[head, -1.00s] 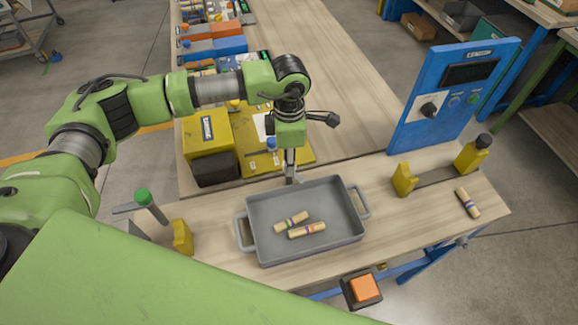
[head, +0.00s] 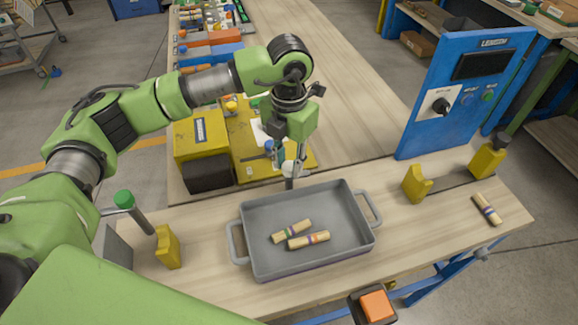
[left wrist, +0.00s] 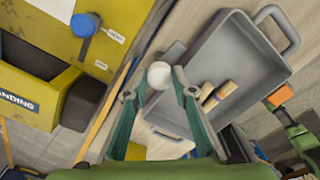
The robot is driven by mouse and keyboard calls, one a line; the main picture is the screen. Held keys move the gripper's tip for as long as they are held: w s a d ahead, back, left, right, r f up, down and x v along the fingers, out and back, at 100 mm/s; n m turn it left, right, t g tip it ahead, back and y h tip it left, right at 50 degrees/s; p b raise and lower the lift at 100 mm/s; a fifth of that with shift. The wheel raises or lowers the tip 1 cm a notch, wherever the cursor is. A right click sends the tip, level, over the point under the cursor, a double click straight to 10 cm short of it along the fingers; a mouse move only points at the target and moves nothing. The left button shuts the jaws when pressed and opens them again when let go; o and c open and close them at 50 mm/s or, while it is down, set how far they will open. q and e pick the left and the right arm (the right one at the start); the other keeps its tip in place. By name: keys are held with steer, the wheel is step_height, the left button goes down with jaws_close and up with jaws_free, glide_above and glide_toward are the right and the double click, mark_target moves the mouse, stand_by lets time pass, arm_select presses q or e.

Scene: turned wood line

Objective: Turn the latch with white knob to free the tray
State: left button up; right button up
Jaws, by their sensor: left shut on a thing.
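The grey tray (head: 345,195) lies on the wooden bench with two striped wooden pieces (head: 292,231) in it. The white knob (head: 289,168) stands at the tray's back edge, on a short dark post. My left gripper (head: 290,163) comes down from above and is shut on the knob. In the left wrist view the white knob (left wrist: 160,75) shows between the fingertips, with a grey bar beside it and the tray (left wrist: 235,60) to the right. The fingers partly hide the latch, so its exact angle is hard to tell. My right gripper is not in view.
A yellow machine (head: 197,140) stands behind the tray on the left. Yellow blocks stand left (head: 167,247) and right (head: 416,184) of the tray. A blue panel (head: 465,95) with a black switch stands at right. An orange button (head: 377,305) is at the front edge.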

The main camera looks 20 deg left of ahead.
mark_target(289, 166)
arm_select(q)
steer(key=shift+w+n+b, duration=0.1)
steer(key=shift+n+b, duration=0.2)
steer(key=shift+n, duration=0.3)
steer(key=shift+r, duration=0.1)
steer(key=o, duration=1.1)
step_height(289, 166, up, 12)
stand_by(0.3)
